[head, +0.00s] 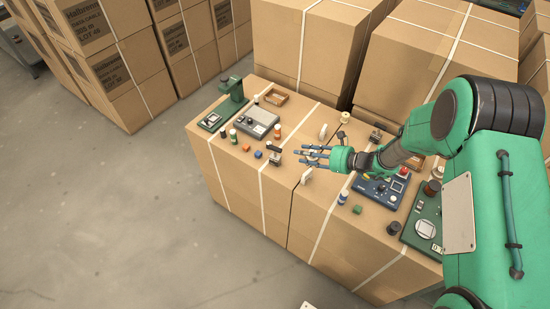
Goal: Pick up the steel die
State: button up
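My gripper (306,155) reaches in from the right over the middle of the carton top, its fingers pointing left. The fingers look spread apart. A small pale yellowish item shows near the fingertips, but I cannot tell what it is or whether it is touched. I cannot single out the steel die for certain; several small blocks lie here. An orange block (258,154) and a blue one (246,147) lie left of my gripper, and a green block (357,209) lies to its lower right. A small white piece (307,175) stands just below the fingers.
A grey device (256,122), a green press (233,88) and a wooden tray (275,95) stand at the left. A blue panel (382,188) and a green board (424,229) lie at the right. Tall cartons (311,45) rise behind. The front strip of the carton top is mostly clear.

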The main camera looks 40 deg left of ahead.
aim_at(280, 149)
jog(key=x, duration=0.6)
jog(key=shift+a+f+b, duration=0.1)
jog(key=shift+a+b, duration=0.15)
jog(key=shift+b, duration=0.05)
jog(key=shift+b+x, duration=0.4)
jog(key=shift+x, duration=2.25)
jog(key=shift+c, duration=0.5)
jog(key=c, duration=0.9)
jog(key=shift+w, duration=0.1)
